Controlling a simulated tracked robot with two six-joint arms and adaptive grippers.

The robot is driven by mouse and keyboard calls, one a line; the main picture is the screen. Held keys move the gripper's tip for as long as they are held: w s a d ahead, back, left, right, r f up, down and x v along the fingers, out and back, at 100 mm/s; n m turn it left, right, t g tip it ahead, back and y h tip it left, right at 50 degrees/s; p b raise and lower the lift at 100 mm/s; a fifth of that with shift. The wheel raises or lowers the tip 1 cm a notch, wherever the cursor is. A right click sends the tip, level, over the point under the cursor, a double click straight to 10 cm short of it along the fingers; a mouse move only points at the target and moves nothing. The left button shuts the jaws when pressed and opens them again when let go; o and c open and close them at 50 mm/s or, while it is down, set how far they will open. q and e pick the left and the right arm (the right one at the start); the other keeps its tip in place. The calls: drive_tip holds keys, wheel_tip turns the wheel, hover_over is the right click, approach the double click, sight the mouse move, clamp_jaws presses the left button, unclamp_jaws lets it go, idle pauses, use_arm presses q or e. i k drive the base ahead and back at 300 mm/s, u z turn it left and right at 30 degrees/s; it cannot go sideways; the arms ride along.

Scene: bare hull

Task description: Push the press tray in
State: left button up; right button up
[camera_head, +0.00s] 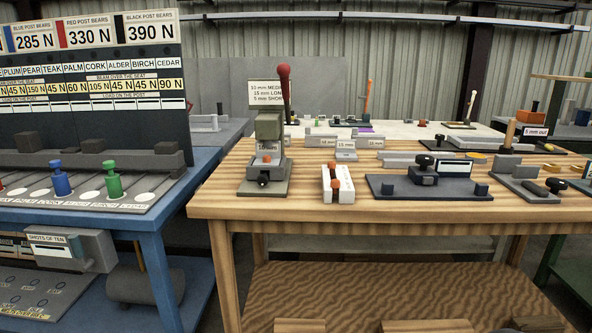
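A grey-green hand press (268,138) stands upright at the left end of the wooden workbench. Its lever with a dark red knob (283,75) points up. At the foot of the press is a pale block with a small orange piece on it (267,159). Below that, a dark part that looks like the press tray's front (264,181) shows over the grey base plate (262,189). I cannot tell how far out the tray is. Neither of my grippers is in view.
A white block with orange pieces (338,184) lies right of the press, and a dark plate with a black knob (428,183) is farther right. A sign (275,93) stands behind the press. A blue bench (130,222) with coloured posts is at left. Bare wood lies before the press.

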sight(276, 173)
drive_tip(key=u, duration=0.1)
drive_tip(key=i, duration=0.9)
drive_tip(key=u, duration=0.7)
